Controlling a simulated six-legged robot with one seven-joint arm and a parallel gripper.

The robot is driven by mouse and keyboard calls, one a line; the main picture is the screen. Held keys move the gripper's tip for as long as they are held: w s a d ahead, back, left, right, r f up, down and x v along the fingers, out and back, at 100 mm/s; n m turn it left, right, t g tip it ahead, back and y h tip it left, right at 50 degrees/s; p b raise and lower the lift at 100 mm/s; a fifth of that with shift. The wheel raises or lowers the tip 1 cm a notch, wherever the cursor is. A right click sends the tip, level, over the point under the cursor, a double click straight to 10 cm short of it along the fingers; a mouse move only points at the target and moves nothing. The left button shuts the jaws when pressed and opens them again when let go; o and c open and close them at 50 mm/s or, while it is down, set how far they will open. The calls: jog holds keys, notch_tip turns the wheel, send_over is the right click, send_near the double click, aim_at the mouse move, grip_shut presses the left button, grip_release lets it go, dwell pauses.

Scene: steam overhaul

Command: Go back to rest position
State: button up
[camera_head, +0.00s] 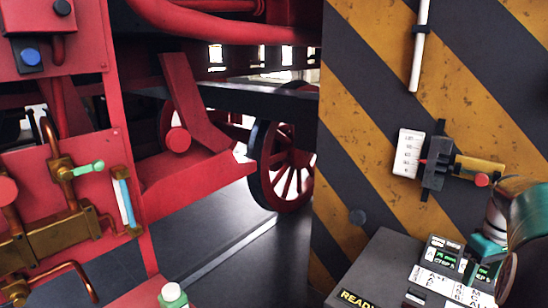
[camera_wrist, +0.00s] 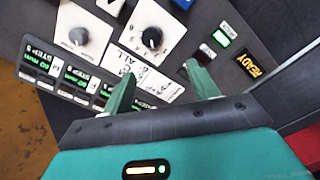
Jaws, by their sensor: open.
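My gripper (camera_wrist: 160,88) shows in the wrist view with its two green fingers apart and nothing between them. It is over a dark control panel (camera_wrist: 205,15).
A yellow-and-black striped wall (camera_head: 365,130) carries a gauge with a slider (camera_head: 433,165) and a white rod (camera_head: 419,45). At left, red machinery holds brass valves (camera_head: 62,172) and a sight glass (camera_head: 125,200). A spoked red wheel (camera_head: 284,180) stands behind. Dark floor (camera_head: 240,265) lies open between.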

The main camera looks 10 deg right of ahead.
jog(key=w+a+r+t+h, duration=0.1)
jog(key=a+r, duration=0.2)
jog(key=a, duration=0.8)
jog(key=a+r+t, duration=0.1)
jog(key=a+r, duration=0.1)
jog(key=a, duration=0.8)
jog(key=s+a+f+t, duration=0.1)
jog(key=s+a, duration=0.2)
jog(key=a, duration=0.3)
jog(key=s+a+f+t, duration=0.1)
jog(key=s+a, duration=0.2)
jog(key=a, duration=0.3)
jog(key=s+a+t+y, duration=0.1)
jog(key=s+a, duration=0.2)
jog(key=a, duration=0.3)
jog(key=shift+a+f, duration=0.25)
jog(key=shift+f, duration=0.15)
jog(key=shift+s, duration=0.1)
jog(key=c, duration=0.5)
jog(key=shift+d, duration=0.15)
